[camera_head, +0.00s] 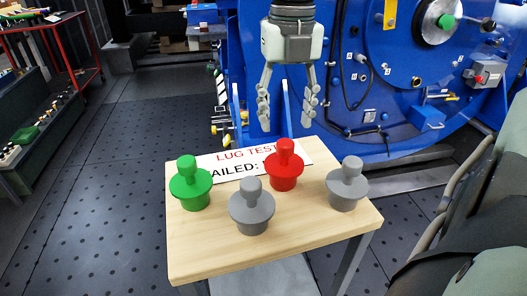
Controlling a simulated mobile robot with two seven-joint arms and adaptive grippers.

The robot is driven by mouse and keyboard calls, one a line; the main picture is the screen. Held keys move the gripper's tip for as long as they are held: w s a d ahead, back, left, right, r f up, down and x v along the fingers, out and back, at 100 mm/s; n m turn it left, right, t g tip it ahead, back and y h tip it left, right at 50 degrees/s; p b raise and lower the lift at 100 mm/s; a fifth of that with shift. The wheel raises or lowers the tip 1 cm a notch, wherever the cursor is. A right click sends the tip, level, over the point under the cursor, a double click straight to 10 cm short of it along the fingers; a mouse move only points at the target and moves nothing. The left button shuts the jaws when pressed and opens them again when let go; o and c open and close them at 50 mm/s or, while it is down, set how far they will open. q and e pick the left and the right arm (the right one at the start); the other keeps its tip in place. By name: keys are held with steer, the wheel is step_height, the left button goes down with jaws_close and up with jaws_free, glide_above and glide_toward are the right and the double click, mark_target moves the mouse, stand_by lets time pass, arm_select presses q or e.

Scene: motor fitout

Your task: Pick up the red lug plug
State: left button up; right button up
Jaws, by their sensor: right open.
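The red lug plug (284,168) stands upright on a small wooden table (210,262), partly over a white paper sign (232,165) that reads "LUG TEST". My right gripper (287,122) hangs straight down from the top of the view, above and behind the red plug in the picture. Its two fingers are spread apart with nothing between them. A green plug (190,184) stands at the left of the table. One grey plug (252,208) stands at the front middle and another grey plug (346,184) at the right. My left gripper does not show.
A large blue machine (360,90) with hoses and fittings fills the back. A red-framed cart (85,45) and a bench (45,125) with small parts stand at the left. The dark floor (110,190) left of the table is clear.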

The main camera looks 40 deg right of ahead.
mark_target(286, 142)
steer(key=shift+f, duration=0.4)
step_height(286, 142, down, 6)
steer(key=shift+s+r+p, duration=0.1)
steer(key=shift+r+p, duration=0.15)
steer(key=shift+p, duration=0.05)
steer(key=shift+f, duration=0.55)
steer(key=c, duration=0.7)
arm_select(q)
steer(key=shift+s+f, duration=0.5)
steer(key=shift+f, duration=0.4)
arm_select(e)
jaws_close()
